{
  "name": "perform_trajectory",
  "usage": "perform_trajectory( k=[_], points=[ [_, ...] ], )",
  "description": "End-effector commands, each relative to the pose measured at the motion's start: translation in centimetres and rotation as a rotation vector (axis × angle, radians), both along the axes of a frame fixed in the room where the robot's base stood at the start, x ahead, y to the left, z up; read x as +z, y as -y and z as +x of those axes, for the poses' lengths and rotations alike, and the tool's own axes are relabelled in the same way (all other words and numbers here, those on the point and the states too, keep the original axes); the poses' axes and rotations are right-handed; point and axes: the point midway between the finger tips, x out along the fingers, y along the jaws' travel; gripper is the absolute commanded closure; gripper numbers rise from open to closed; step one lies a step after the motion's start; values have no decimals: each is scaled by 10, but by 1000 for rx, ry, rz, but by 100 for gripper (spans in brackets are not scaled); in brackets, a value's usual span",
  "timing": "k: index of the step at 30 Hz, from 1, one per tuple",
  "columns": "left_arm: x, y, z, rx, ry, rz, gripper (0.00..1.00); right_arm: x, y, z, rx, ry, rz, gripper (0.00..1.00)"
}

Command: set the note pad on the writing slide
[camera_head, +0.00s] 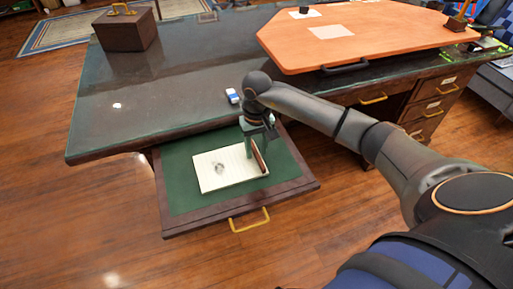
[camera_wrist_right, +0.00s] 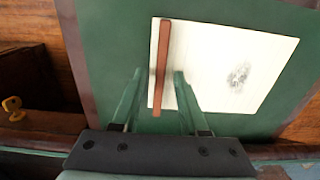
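The note pad (camera_head: 215,172), cream with a dark sketch and a reddish-brown strip along one edge, lies on the green top of the writing slide (camera_head: 183,200). The slide is pulled out from the desk and has a brown frame and a brass handle. My right gripper (camera_head: 258,146) is over the pad's strip end. In the right wrist view, its two green fingers (camera_wrist_right: 159,78) are apart, with the pad's strip (camera_wrist_right: 161,60) between them and a gap on each side. The pad (camera_wrist_right: 225,65) appears flat there. My left gripper is in neither view.
The dark desk top (camera_head: 180,85) holds a brown box (camera_head: 125,30) with a brass handle and a small blue-and-white block (camera_head: 232,96). An orange raised board (camera_head: 370,35) covers its right side, above brass-handled drawers (camera_head: 428,108). The slide's front left is bare.

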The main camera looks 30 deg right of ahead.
Motion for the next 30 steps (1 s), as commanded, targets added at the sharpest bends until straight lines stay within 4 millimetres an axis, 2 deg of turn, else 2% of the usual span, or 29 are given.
perform_trajectory(
  k=[7,11,24,30],
  points=[
    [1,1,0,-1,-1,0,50,1,0,0,0,-1,0,56],
    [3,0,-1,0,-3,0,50,8,0,0,0,1,0,56],
    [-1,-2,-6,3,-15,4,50,97,1,1,0,4,-1,56],
    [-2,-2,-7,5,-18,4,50,119,1,0,0,1,0,56]
  ],
)
